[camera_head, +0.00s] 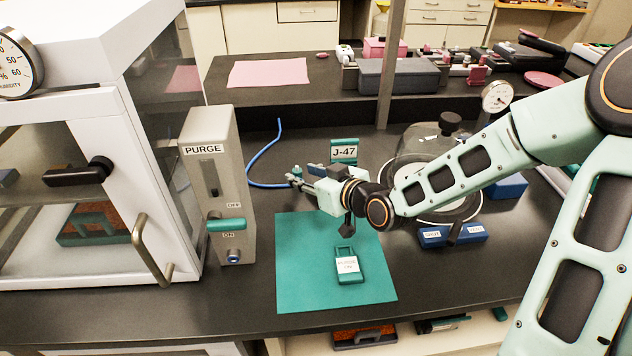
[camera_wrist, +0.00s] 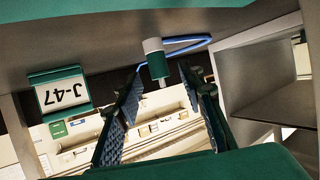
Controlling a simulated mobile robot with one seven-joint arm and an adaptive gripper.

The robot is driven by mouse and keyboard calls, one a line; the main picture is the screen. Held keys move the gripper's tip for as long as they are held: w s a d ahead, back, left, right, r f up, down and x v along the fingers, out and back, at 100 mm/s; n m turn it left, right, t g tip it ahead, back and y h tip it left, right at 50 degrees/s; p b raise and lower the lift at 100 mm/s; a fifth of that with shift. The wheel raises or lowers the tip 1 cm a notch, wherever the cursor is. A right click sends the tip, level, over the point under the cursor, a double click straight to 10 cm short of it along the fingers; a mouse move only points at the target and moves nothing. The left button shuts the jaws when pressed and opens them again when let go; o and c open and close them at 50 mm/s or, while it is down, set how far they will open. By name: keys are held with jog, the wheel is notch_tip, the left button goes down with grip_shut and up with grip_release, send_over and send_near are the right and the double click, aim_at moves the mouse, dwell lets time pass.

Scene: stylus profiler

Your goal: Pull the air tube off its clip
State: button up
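The blue air tube (camera_head: 262,160) curves over the dark bench beside the grey PURGE box in the head view. In the wrist view it (camera_wrist: 190,42) runs to a white and green cylindrical fitting (camera_wrist: 155,62). I cannot make out the clip as a separate part. My gripper (camera_head: 296,181) is near the tube's lower end, left of the J-47 sign. In the wrist view my gripper (camera_wrist: 162,78) has its fingers wide apart with nothing gripped. The fitting appears between the fingertips, with visible gaps on both sides. Its depth relative to the tips is unclear.
The PURGE box (camera_head: 240,180), with a green lever, stands left of my gripper. The J-47 sign (camera_head: 344,152) is just behind it. A green mat (camera_head: 300,270) bears a labelled green tag (camera_head: 348,264). A glass bell jar (camera_head: 425,155) and blue blocks (camera_head: 436,237) are right.

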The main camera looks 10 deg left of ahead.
aim_at(300, 173)
jog(key=shift+x, duration=1.9)
jog(key=shift+c, duration=0.3)
grip_shut()
